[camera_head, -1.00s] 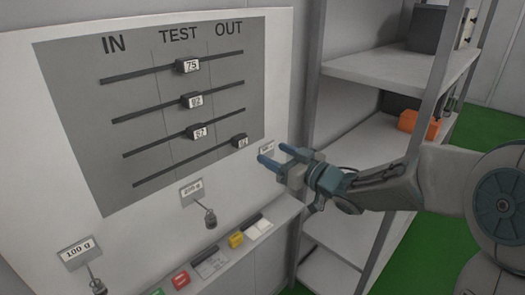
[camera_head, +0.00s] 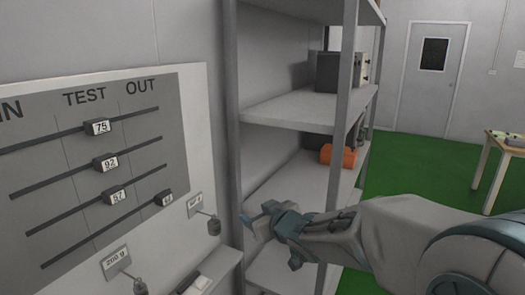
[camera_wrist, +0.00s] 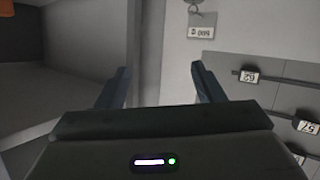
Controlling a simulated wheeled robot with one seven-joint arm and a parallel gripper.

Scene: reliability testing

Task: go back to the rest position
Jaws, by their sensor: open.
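My gripper (camera_head: 260,212) is open and empty, held in front of the shelf rack, right of the wall board. In the wrist view its two fingers (camera_wrist: 160,75) are spread apart with nothing between them. The white and grey board (camera_head: 150,225) is at the left, partly cut off. The number tags 75 (camera_head: 97,127), 92 (camera_head: 105,163) and 57 (camera_head: 114,196) sit on rails in the TEST column. A fourth tag (camera_head: 164,198), hard to read, sits at the right end of the lowest rail, under OUT.
The metal shelf rack (camera_head: 287,107) stands close behind my gripper, with a dark box (camera_head: 334,72) and an orange item (camera_head: 339,156) on it. Hanging weights (camera_head: 213,225) and a ledge (camera_head: 208,273) are below the board. Green floor (camera_head: 412,172), a table (camera_head: 503,142) and a door (camera_head: 434,75) lie right.

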